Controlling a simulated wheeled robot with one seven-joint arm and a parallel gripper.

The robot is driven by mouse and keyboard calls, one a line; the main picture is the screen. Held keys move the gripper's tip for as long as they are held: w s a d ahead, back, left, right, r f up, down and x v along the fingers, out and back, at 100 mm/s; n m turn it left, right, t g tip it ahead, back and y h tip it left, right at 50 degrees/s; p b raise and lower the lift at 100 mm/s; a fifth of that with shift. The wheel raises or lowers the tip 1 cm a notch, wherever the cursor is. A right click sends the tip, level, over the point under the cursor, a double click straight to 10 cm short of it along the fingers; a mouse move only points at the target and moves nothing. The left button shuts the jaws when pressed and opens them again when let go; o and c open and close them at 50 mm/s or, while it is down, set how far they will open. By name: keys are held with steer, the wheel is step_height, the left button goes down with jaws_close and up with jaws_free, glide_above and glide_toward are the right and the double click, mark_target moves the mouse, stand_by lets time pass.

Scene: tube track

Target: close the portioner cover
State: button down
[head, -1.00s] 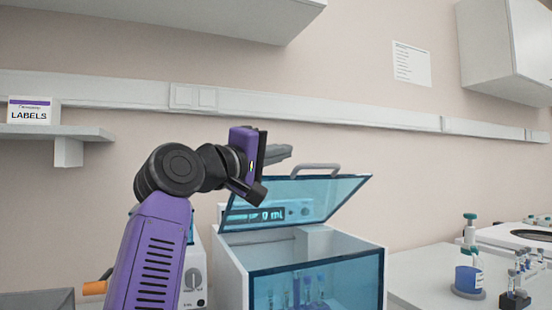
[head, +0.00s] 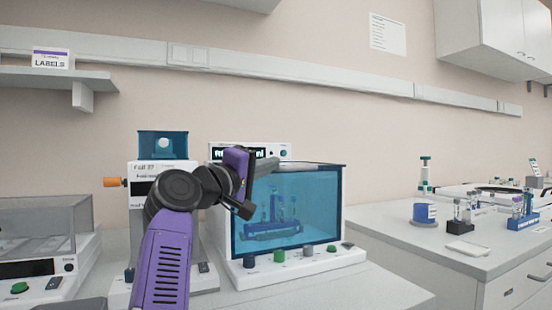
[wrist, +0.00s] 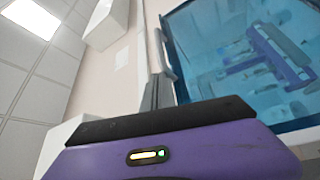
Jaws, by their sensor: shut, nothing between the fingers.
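The portioner (head: 308,268) is a white box with a clear blue front, standing on the bench at the middle. A rack of tubes shows through the blue. Its cover (head: 318,165) is no longer seen raised; only a thin dark edge shows along the top, and I cannot tell whether it is fully down. My gripper (head: 270,161) is shut and empty, in front of the portioner's upper left, and partly hides it and its display. In the wrist view, the fingers (wrist: 155,95) are beside a grey handle (wrist: 165,55) at the edge of a blue panel (wrist: 215,85); contact is unclear.
A white device with an orange knob (head: 112,182) stands close to the portioner's left. A clear-sided instrument (head: 45,225) is at far left. On the right bench are a bottle (head: 425,213) and a blue tube rack (head: 523,222). A shelf (head: 60,80) juts from the wall.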

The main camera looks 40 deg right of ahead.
steer(key=shift+d+f, duration=0.1)
steer(key=shift+f, duration=0.6)
steer(key=shift+s+d, duration=0.1)
steer(key=v, duration=0.8)
steer(key=shift+a, duration=0.2)
steer(key=shift+r, duration=0.1)
